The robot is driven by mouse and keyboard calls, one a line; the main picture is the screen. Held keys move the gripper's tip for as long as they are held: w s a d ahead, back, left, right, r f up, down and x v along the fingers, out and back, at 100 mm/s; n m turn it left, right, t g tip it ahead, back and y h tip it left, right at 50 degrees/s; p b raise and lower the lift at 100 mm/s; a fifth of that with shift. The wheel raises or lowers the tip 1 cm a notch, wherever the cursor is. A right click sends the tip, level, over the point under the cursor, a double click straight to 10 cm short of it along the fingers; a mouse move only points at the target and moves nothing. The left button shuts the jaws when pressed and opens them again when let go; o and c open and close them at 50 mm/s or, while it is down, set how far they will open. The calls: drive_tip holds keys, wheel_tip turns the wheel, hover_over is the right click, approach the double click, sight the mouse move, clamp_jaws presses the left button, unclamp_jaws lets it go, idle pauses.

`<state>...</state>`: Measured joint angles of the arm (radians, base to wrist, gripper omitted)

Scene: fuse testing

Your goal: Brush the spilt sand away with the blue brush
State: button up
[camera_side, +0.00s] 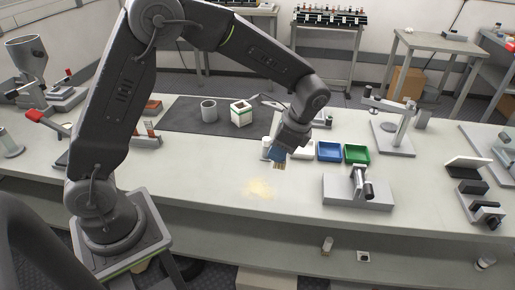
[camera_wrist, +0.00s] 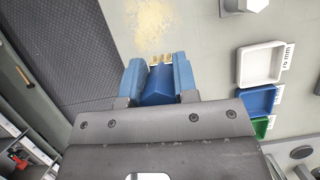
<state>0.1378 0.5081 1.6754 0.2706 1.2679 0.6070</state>
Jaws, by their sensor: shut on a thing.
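My gripper (camera_wrist: 158,82) is shut on the blue brush (camera_wrist: 157,85), whose tan bristle tips show just beyond the fingers in the wrist view. In the side view my gripper (camera_side: 279,152) holds the brush (camera_side: 278,164) bristles down, above or near the bench; I cannot tell if the bristles touch it. The spilt sand (camera_side: 259,188) is a pale yellow patch on the light bench top, in front of and left of the brush. In the wrist view the sand (camera_wrist: 150,25) lies just beyond the bristles.
White, blue (camera_side: 329,151) and green (camera_side: 356,154) trays stand right of my gripper. A grey metal fixture (camera_side: 358,190) stands in front of them. A dark mat (camera_side: 185,119) behind holds a grey cup (camera_side: 208,110) and a white box (camera_side: 241,113). The bench around the sand is clear.

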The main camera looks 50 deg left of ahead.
sight(279, 165)
drive_tip(key=shift+w+d+f, duration=0.15)
drive_tip(key=shift+f, duration=2.6)
drive_tip(key=shift+x, duration=1.4)
clamp_jaws()
drive_tip(key=shift+s+a, duration=3.35)
drive_tip(key=shift+s, duration=0.2)
drive_tip(key=shift+d, duration=0.65)
drive_tip(key=shift+w+d, duration=3.2)
drive_tip(key=shift+w, duration=0.1)
drive_tip(key=shift+w+d, duration=0.2)
drive_tip(key=shift+d, duration=0.05)
drive_tip(key=shift+s+d, duration=0.1)
drive_tip(key=shift+d, duration=0.2)
drive_tip(key=shift+s, duration=0.35)
drive_tip(key=shift+s+a, duration=3.7)
drive_tip(key=shift+a, duration=0.05)
wheel_tip(279, 165, up, 8)
drive_tip(key=shift+w+r, duration=0.1)
